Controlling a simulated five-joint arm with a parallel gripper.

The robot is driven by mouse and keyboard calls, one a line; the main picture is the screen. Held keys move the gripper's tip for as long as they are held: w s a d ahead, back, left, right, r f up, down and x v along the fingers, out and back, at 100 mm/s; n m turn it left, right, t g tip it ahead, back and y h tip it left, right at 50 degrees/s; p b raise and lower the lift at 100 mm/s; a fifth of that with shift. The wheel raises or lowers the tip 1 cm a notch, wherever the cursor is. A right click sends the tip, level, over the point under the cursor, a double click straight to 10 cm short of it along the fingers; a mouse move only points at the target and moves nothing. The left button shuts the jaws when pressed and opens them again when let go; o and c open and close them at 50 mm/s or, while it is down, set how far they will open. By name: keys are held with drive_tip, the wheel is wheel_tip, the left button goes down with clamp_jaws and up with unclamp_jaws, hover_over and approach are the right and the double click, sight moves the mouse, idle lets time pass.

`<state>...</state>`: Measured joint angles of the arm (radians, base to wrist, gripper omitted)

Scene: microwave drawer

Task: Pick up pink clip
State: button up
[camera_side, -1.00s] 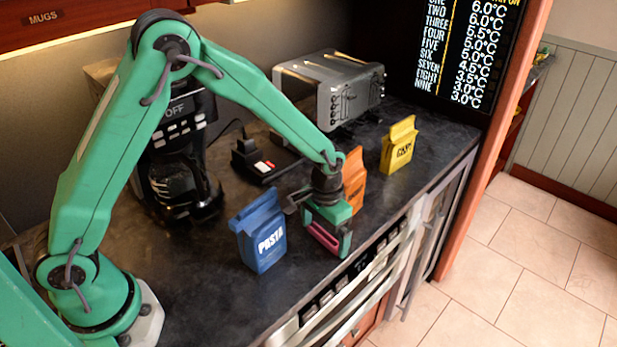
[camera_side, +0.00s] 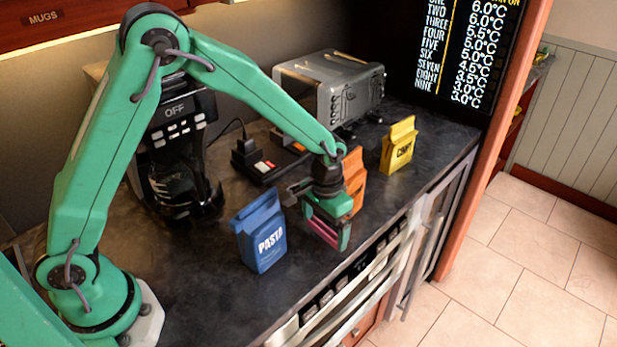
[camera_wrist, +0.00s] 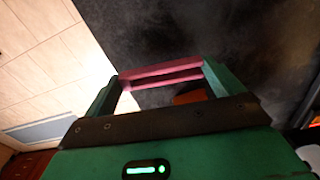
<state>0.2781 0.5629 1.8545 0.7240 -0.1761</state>
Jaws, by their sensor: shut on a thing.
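The pink clip (camera_side: 322,233) is between the fingers of my gripper (camera_side: 327,228) in the side view. It sits right of the blue PASTA packet and in front of the orange packet. In the wrist view the clip (camera_wrist: 160,75) is a pink bar spanning the gap between the two green fingertips of my gripper (camera_wrist: 163,74). My gripper is shut on it. The clip appears above the dark counter; the exact clearance is hard to tell.
The blue PASTA packet (camera_side: 261,235) stands close left of my gripper. An orange packet (camera_side: 354,170) is just behind it, partly hidden. A yellow packet (camera_side: 399,146), a toaster (camera_side: 345,90) and a coffee maker (camera_side: 180,170) stand further back. The dark counter's (camera_side: 215,275) front edge is near.

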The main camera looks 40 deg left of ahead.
drive_tip(key=r, duration=0.2)
drive_tip(key=shift+s+d+r, duration=0.2)
drive_tip(key=shift+d+r, duration=0.05)
drive_tip(key=shift+r, duration=0.05)
drive_tip(key=s+d+r, duration=0.6)
drive_tip(key=s+d, duration=0.1)
drive_tip(key=s, duration=0.1)
drive_tip(key=shift+d+r, duration=0.2)
drive_tip(key=shift+d, duration=0.05)
drive_tip(key=w+a+r, duration=0.2)
drive_tip(key=a+r, duration=0.2)
drive_tip(key=a, duration=0.6)
drive_tip(key=w+a+r+n, duration=0.1)
drive_tip(key=w+a+r, duration=0.2)
drive_tip(key=a, duration=0.7)
drive_tip(key=shift+a+r, duration=0.25)
drive_tip(key=shift+r, duration=0.2)
drive_tip(key=shift+w+d, duration=0.1)
drive_tip(key=shift+w, duration=0.1)
